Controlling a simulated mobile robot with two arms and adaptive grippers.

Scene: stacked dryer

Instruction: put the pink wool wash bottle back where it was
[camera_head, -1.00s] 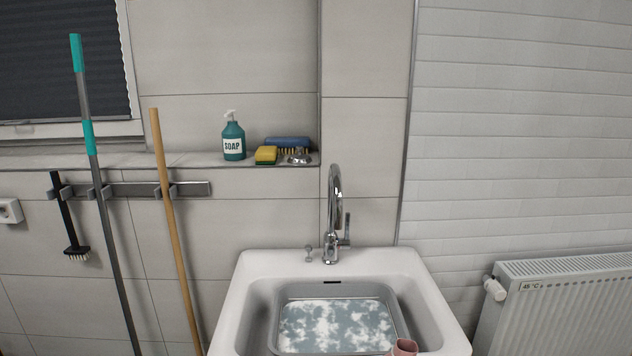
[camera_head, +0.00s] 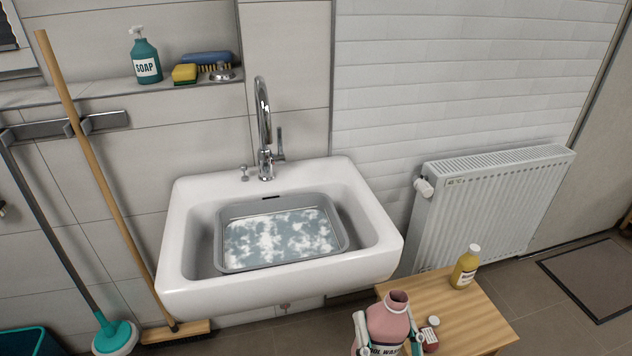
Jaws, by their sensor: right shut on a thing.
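The pink wool wash bottle (camera_head: 390,312) is at the bottom of the head view, upright and with its open neck showing. Part of its label shows. My right gripper (camera_head: 388,336) is shut on it, with a finger on each side of its body. The bottle overlaps the left part of a wooden bench (camera_head: 478,318) in the picture; its base is below the frame edge, so I cannot tell whether it touches anything. My left gripper is not in view.
On the bench stand a yellow bottle (camera_head: 466,268) with a white cap and a small red bottle (camera_head: 430,336) close to the pink one. A white sink (camera_head: 180,245) holds a grey basin (camera_head: 240,266) of sudsy water. A radiator (camera_head: 490,205) stands behind the bench.

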